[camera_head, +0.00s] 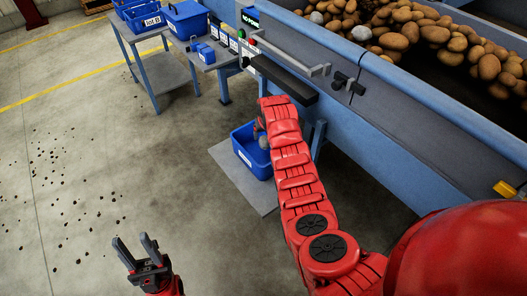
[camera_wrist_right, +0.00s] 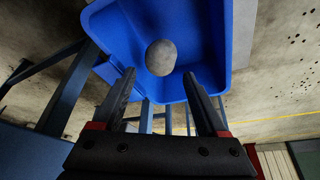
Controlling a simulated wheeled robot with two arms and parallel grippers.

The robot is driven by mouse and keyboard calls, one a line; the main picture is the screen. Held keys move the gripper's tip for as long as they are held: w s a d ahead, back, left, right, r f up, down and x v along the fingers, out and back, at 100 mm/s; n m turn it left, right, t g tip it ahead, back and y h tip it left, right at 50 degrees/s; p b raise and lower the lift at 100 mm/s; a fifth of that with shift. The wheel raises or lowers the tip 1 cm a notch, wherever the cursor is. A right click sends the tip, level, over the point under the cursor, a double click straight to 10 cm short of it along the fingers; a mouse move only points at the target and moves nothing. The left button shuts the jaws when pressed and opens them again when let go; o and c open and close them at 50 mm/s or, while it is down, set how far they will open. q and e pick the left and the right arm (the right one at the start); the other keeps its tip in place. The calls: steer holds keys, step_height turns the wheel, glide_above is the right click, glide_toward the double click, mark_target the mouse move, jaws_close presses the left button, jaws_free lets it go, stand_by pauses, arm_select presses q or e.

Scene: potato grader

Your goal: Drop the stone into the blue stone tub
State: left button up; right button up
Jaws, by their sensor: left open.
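The blue stone tub (camera_head: 240,164) stands low on a grey plate beside the machine; its blue inside fills the upper middle of the right wrist view (camera_wrist_right: 215,30). A round grey stone (camera_wrist_right: 161,57) shows against the tub, just beyond my right fingertips, with a gap to each finger. It also shows over the tub in the head view (camera_head: 264,142). I cannot tell whether it is in the air or resting in the tub. My right gripper (camera_wrist_right: 159,80) is open, above the tub; my arm partly hides it in the head view. My left gripper (camera_head: 135,248) is open and empty over the floor.
The machine's blue side wall (camera_head: 420,110) runs along the right, with potatoes (camera_head: 400,40) and some grey stones (camera_head: 361,33) behind it. A dark bar (camera_head: 284,78) juts above my right gripper. A grey table (camera_head: 160,75) stands back left. The left floor is open, with scattered crumbs.

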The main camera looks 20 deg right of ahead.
steer(key=shift+o, duration=1)
steer(key=shift+s+r, duration=0.15)
steer(key=shift+r, duration=0.45)
steer(key=p+v, duration=0.4)
steer(key=v, duration=1.2)
steer(key=shift+s+p, duration=0.15)
steer(key=shift+p, duration=0.15)
